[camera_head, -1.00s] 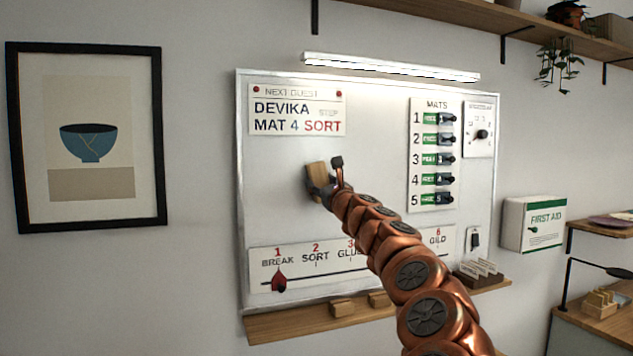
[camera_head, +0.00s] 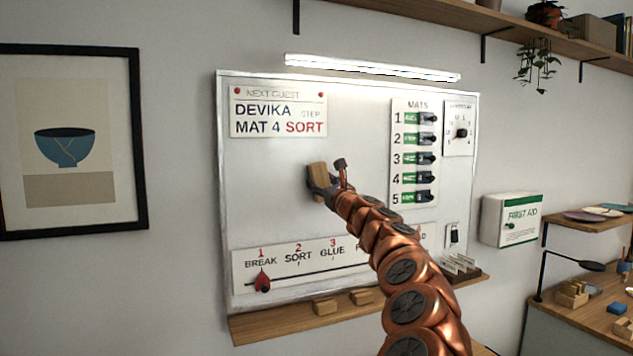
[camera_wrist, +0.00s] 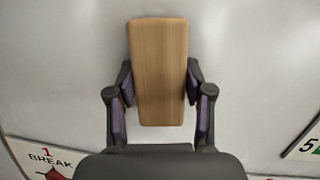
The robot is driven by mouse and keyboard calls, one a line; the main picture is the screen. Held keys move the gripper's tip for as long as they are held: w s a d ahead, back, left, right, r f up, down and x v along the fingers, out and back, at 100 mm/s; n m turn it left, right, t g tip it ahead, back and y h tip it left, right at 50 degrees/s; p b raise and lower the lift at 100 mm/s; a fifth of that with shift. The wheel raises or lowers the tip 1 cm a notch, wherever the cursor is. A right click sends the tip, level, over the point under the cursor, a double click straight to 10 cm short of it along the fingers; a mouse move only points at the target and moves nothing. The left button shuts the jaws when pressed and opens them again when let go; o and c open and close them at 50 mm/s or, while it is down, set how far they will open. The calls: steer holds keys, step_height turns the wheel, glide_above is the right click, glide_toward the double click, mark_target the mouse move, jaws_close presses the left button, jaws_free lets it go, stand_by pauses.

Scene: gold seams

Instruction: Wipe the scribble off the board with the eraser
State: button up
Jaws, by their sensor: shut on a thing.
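The whiteboard (camera_head: 270,200) hangs on the wall. My gripper (camera_head: 319,182) is in front of its middle, shut on a wooden eraser (camera_head: 316,175). In the wrist view the eraser (camera_wrist: 158,70) stands upright between the two dark fingers (camera_wrist: 160,95), its wooden back towards me. I cannot tell whether its far face touches the board. No scribble shows on the bare board; the part behind the eraser and my arm is hidden.
A name card (camera_head: 278,112) is at the upper left, the MATS switch panel (camera_head: 412,155) at the right, and a step slider strip (camera_head: 290,262) below. A wooden ledge (camera_head: 285,325) with two blocks runs under the board. A lamp bar (camera_head: 370,68) is above.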

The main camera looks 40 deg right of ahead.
steer(key=d, duration=0.1)
steer(key=s+d, duration=0.1)
steer(key=d, duration=0.1)
steer(key=shift+d, duration=0.3)
stand_by(0.4)
steer(key=s+a+b, duration=0.1)
steer(key=s, duration=0.5)
steer(key=shift+a, duration=0.25)
stand_by(0.4)
steer(key=shift+s+a+b, duration=0.2)
steer(key=shift+s, duration=0.5)
steer(key=shift+s+a+b, duration=0.15)
steer(key=shift+s+a, duration=0.05)
steer(key=shift+s, duration=0.5)
